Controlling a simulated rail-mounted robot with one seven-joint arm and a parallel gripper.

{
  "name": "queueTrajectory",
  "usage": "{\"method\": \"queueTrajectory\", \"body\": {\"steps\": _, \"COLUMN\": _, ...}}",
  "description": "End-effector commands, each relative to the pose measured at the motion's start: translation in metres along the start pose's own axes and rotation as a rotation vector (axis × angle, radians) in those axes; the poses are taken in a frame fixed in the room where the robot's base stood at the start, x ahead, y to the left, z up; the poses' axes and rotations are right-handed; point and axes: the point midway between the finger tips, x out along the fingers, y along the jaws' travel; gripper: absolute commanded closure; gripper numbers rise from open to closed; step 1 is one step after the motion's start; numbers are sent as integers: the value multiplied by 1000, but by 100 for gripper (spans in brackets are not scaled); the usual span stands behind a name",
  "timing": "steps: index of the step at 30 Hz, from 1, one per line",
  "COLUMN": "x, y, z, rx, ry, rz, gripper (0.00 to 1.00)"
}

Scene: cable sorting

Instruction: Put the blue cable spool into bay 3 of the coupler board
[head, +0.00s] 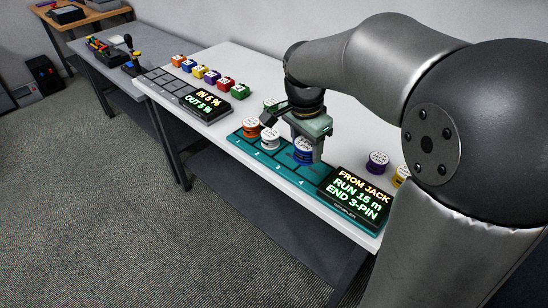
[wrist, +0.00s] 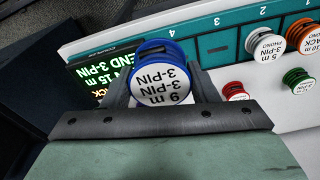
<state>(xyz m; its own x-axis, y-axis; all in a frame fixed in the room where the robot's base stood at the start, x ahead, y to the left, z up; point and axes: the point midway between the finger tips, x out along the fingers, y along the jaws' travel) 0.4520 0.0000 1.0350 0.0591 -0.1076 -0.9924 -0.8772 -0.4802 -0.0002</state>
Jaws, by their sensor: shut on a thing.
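The blue spool (head: 303,152), with a white lettered top, is held in my gripper (head: 308,136). In the wrist view the blue spool (wrist: 162,75) sits between the fingers, and its label reads 3-PIN. The teal coupler board (head: 315,196) has bays numbered 1 to 4. An orange spool (head: 251,126) stands in bay 1 and a white spool (head: 270,141) in bay 2. Bay 3 (wrist: 216,50) shows empty in the wrist view. The held spool appears over the bay 4 side of the board, covering part of it; its height is hard to tell.
The board's display (head: 359,195) reads FROM JACK, RUN 15 m, END 3-PIN. A red spool (wrist: 234,90) and a green spool (wrist: 295,77) stand behind the board. Purple (head: 377,160) and yellow (head: 401,175) spools stand to the right. Another panel and small coloured blocks (head: 212,76) lie left.

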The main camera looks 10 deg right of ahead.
Motion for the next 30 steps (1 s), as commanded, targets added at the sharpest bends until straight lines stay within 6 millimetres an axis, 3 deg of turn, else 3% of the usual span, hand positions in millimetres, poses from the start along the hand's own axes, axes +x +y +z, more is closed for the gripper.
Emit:
{"method": "queueTrajectory", "body": {"steps": 4, "x": 10, "y": -17, "z": -9, "rx": 11, "ry": -4, "rz": 4, "gripper": 72}}
{"method": "queueTrajectory", "body": {"steps": 11, "x": 38, "y": -68, "z": -34, "rx": 9, "ry": -4, "rz": 4, "gripper": 72}}
{"method": "queueTrajectory", "body": {"steps": 17, "x": 76, "y": -98, "z": -45, "rx": 9, "ry": -4, "rz": 3, "gripper": 72}}
{"method": "queueTrajectory", "body": {"steps": 30, "x": 118, "y": -118, "z": -51, "rx": 9, "ry": -3, "rz": 3, "gripper": 72}}
